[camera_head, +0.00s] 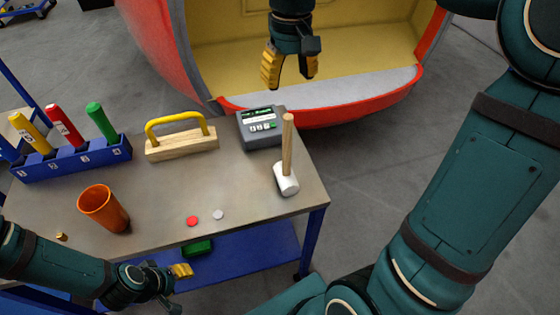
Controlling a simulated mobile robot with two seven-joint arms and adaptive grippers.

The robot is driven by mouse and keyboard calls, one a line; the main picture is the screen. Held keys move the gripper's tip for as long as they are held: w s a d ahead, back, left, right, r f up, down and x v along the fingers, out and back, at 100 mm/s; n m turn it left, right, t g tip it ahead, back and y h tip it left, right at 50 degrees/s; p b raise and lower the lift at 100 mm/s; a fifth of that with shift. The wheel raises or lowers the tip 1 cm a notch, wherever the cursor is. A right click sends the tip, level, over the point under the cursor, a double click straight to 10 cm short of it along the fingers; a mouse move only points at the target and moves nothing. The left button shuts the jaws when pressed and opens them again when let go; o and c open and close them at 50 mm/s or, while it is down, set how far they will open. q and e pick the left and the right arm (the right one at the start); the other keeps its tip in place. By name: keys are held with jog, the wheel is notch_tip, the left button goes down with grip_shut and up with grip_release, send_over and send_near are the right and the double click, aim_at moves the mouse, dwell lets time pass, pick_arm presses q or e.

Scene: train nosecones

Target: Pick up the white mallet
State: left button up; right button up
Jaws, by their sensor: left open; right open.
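The white mallet (286,179) stands head-down near the right edge of the grey tabletop, its wooden handle (288,145) pointing up. My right gripper (290,80) is open and empty, pointing down in front of the red and yellow nosecone, beyond the table and apart from the mallet. My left gripper (182,281) is low at the front of the table, well to the left of the mallet. Its yellow finger pad shows beside the table's front edge, and it holds nothing that I can see.
A grey meter box (262,142) stands just behind the mallet. A wooden block with a yellow handle (182,143), an orange cup (103,209), red and white discs (193,221) and a blue rack (70,159) with coloured tubes share the tabletop (240,190). A blue shelf (255,250) lies below.

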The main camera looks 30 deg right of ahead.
aim_at(288, 126)
jog(key=f, duration=0.2)
jog(key=f+b, duration=0.1)
jog(key=f, duration=0.5)
jog(key=shift+s, duration=0.35)
pick_arm(q)
jog(key=shift+s+d+f+b, duration=0.1)
jog(key=shift+s+f+b, duration=0.3)
jog(key=shift+f, duration=0.3)
jog(key=shift+s+f+b, duration=0.35)
jog(key=shift+f+b, duration=0.05)
jog(key=shift+f, duration=0.25)
pick_arm(e)
jog(key=shift+a+f, duration=0.15)
jog(key=shift+f, duration=1.05)
jog(key=shift+a+f, duration=0.1)
jog(key=shift+f, duration=1.1)
jog(key=shift+o, duration=0.2)
grip_shut()
